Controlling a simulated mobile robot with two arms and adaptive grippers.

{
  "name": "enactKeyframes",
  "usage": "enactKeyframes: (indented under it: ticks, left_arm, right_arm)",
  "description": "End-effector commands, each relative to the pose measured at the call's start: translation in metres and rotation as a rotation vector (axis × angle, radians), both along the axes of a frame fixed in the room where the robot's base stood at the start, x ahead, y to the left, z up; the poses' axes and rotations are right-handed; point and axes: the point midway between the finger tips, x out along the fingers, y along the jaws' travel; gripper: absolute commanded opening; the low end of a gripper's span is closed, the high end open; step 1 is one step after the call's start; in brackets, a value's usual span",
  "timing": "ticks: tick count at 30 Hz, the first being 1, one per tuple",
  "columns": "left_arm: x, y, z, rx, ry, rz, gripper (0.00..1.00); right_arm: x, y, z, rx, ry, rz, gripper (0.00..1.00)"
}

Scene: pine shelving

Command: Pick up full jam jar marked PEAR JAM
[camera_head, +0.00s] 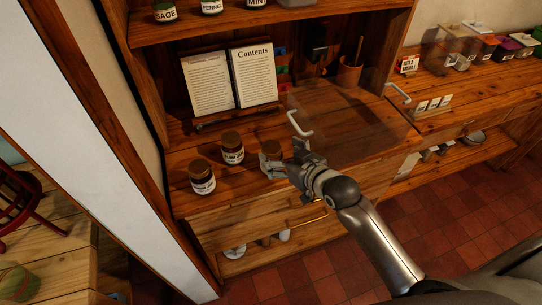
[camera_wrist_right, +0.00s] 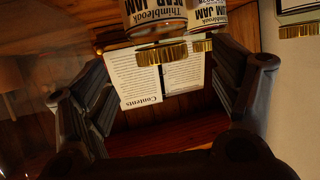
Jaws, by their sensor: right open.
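The jar whose label reads PEAR JAM (camera_wrist_right: 172,14) shows upside down at the top of the right wrist view, with a gold lid. It appears to be the rightmost of three dark-lidded jars in the head view, the jar (camera_head: 270,149) at my gripper, partly hidden by it. My right gripper (camera_head: 281,160) is open, its fingers pointing at this jar. In the right wrist view the gripper (camera_wrist_right: 160,62) has nothing between its fingers. I cannot tell whether it touches the jar, or how full the jar is. My left gripper is not in view.
A second jar labelled JAM (camera_wrist_right: 207,14) stands close beside, also in the head view (camera_head: 232,149). A third jar (camera_head: 202,178) stands at the left. An open book (camera_head: 232,80) on a stand is behind. A clear panel with a handle (camera_head: 300,125) lies right of the jars.

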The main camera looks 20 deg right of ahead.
Motion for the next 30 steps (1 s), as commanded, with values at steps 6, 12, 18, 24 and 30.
enactKeyframes:
  ticks: [6, 12, 18, 24, 30]
  left_arm:
    - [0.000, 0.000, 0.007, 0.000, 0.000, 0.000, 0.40]
    - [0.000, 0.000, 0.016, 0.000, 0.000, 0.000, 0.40]
    - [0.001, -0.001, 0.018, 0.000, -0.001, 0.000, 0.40]
    - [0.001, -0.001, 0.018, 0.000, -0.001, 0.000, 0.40]
    - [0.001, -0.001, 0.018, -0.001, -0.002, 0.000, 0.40]
  right_arm:
    - [0.010, 0.004, -0.006, 0.001, 0.002, 0.001, 0.83]
    - [0.029, 0.011, -0.018, 0.001, 0.001, 0.000, 0.83]
    - [0.042, 0.015, -0.025, 0.001, 0.001, 0.001, 0.83]
    - [0.044, 0.015, -0.027, 0.000, 0.000, 0.001, 0.83]
    - [0.044, 0.015, -0.027, 0.000, 0.000, 0.001, 0.70]
